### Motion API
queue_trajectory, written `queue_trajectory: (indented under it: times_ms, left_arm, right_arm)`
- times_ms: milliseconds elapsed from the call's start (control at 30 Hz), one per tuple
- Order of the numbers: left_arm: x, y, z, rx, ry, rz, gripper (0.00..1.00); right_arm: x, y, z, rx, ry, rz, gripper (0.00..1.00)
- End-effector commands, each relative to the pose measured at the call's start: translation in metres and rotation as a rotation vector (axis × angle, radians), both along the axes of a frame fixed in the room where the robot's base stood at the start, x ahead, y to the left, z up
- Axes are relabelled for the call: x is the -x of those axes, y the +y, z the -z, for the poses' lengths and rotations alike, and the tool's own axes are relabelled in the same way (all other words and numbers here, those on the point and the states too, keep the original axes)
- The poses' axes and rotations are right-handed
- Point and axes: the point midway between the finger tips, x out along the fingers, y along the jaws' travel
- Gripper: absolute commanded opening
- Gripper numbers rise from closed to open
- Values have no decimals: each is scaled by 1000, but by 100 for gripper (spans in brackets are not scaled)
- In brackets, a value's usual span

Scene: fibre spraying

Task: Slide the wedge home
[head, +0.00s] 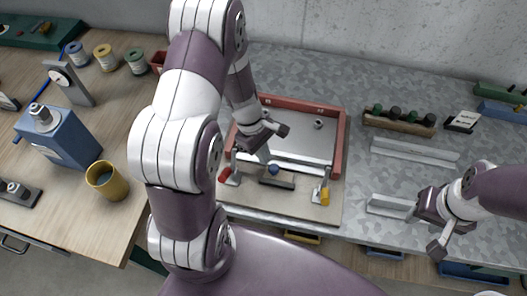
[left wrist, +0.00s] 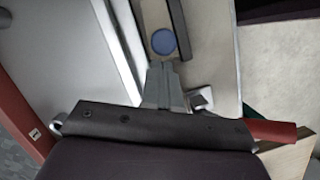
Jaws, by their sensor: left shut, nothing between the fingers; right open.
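A dark block (head: 276,181) with a round blue knob (head: 273,169), apparently the wedge, lies on the pale front strip of a red-framed fixture (head: 340,130). The knob also shows in the left wrist view (left wrist: 163,42). My left gripper (head: 263,155) is shut and empty, its fingertips pointing down just behind the knob. In the left wrist view the closed fingers (left wrist: 163,70) end close to the knob; I cannot tell whether they touch it. My right gripper (head: 424,228) is open and empty at the right, near the bench's front edge.
A red-handled clamp (head: 224,174) stands left of the block and a yellow-handled clamp (head: 324,194) right of it. Metal angle pieces (head: 414,151) and a wooden rack (head: 399,123) lie to the right. A yellow cup (head: 107,181) and blue device (head: 58,137) stand on the left table.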

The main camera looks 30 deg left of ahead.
Motion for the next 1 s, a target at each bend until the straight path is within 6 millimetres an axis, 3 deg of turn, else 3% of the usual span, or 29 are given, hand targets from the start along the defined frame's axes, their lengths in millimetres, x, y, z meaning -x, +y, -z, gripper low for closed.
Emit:
queue_trajectory:
  times_ms: [333,567,1000]
  left_arm:
    - [0,-2,0,0,0,1,0]
    - [-1,-22,1,1,0,2,0]
    - [-4,-15,-5,3,1,2,0]
  right_arm:
    - [0,0,0,0,0,0,43]
    - [0,0,-1,0,0,0,43]
    - [0,0,-10,0,0,0,43]
